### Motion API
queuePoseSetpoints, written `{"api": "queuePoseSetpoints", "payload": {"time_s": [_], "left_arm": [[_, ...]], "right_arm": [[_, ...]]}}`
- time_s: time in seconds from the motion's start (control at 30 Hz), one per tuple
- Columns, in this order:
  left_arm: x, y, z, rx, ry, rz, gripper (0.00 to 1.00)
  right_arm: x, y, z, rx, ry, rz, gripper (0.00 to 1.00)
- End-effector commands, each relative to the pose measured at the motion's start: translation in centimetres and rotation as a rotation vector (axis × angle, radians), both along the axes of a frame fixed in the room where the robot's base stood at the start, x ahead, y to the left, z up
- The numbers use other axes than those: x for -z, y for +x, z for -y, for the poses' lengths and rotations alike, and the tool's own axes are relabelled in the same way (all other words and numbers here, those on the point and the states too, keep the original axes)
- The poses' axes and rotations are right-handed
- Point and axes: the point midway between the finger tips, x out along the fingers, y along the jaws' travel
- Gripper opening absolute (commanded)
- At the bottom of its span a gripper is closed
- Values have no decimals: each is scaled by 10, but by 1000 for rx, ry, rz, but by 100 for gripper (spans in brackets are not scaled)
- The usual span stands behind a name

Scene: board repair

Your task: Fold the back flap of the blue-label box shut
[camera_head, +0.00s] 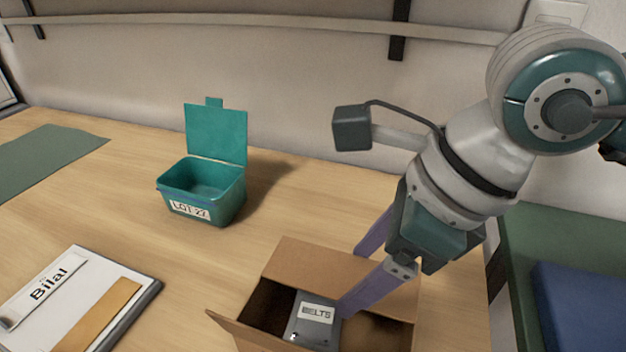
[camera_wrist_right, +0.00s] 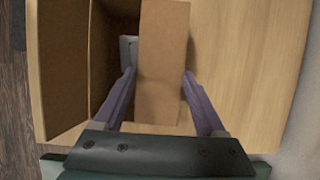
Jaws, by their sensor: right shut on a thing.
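The brown cardboard box (camera_head: 262,340) stands open at the front of the table. No blue label shows on its visible sides. Its back flap (camera_head: 325,268) stands raised, and it also shows in the right wrist view (camera_wrist_right: 160,55). My right gripper (camera_head: 352,282) reaches down over the box from the right, one purple finger in front of the flap and one behind. My left gripper is out of view.
A teal bin labelled LOT 27 (camera_head: 203,189), lid up, stands behind and left of the box. A board marked Bilal (camera_head: 75,300) lies front left. A green mat (camera_head: 45,155) lies far left. The table between them is clear. A blue object (camera_head: 585,305) is at right.

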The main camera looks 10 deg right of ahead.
Motion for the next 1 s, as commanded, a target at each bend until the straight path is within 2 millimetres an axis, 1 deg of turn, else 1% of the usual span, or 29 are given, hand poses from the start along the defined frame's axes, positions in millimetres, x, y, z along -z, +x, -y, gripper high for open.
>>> {"api": "queuePoseSetpoints", "payload": {"time_s": [0.03,0.23,0.27,0.47,0.5,0.77,0.87,1.0], "left_arm": [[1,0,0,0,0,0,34],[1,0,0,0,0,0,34],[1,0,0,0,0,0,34],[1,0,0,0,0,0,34],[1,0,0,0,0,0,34],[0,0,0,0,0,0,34],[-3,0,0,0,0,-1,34],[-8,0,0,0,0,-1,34]], "right_arm": [[3,-1,3,2,-10,-4,17],[4,-1,3,2,-11,-5,17],[4,-1,4,3,-11,-5,75],[3,-1,2,1,-8,-5,98],[2,-1,2,1,-7,-4,100],[-1,-1,2,1,-4,-3,100],[-12,-3,5,1,-3,-3,100],[-37,-9,14,1,-4,-1,100]]}}
